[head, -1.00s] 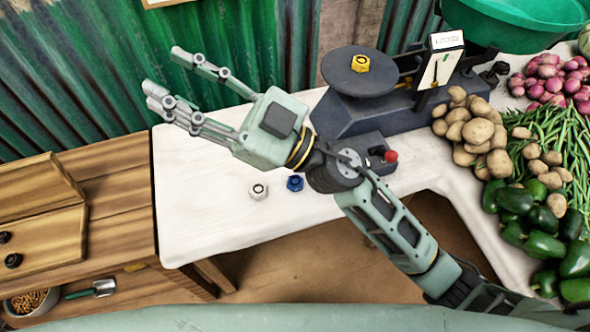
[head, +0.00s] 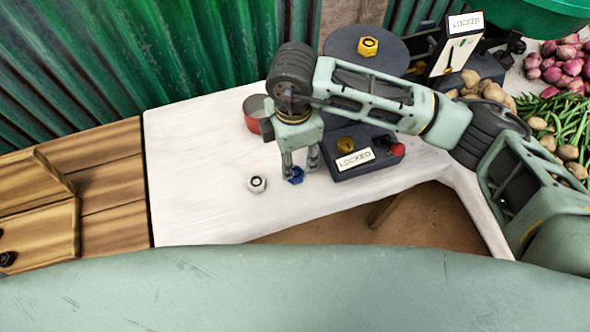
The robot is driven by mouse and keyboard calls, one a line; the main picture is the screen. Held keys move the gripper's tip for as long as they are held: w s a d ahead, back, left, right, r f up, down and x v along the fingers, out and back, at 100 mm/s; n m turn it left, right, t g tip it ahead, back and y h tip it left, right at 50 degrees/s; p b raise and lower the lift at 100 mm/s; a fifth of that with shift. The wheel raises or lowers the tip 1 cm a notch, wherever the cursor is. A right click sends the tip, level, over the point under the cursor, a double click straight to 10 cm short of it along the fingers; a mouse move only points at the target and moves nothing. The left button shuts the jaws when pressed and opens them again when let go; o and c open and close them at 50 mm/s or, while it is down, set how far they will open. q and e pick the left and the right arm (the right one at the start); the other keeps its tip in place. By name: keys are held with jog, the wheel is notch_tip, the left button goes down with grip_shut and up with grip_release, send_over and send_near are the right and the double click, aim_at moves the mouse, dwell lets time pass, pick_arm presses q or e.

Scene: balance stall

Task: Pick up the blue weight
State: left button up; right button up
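The blue weight (head: 296,176), a small hex nut shape, lies on the white table. My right gripper (head: 299,170) points down from above it, with its fingers apart. The fingertips are close to the weight and partly cover it; I cannot tell whether they touch it. My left gripper is not in view.
A white-grey weight (head: 256,184) lies just left of the blue one. A box marked LOCKED (head: 358,160) stands to the right, and a red tin (head: 254,112) behind. A scale pan (head: 345,42) carries a yellow weight (head: 368,47). The white table's left part (head: 190,170) is clear.

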aim_at(294, 169)
notch_tip(294, 169, down, 6)
jog(key=shift+w+r+p, duration=0.1)
jog(key=shift+r+p, duration=0.15)
jog(key=shift+p, duration=0.15)
grip_shut()
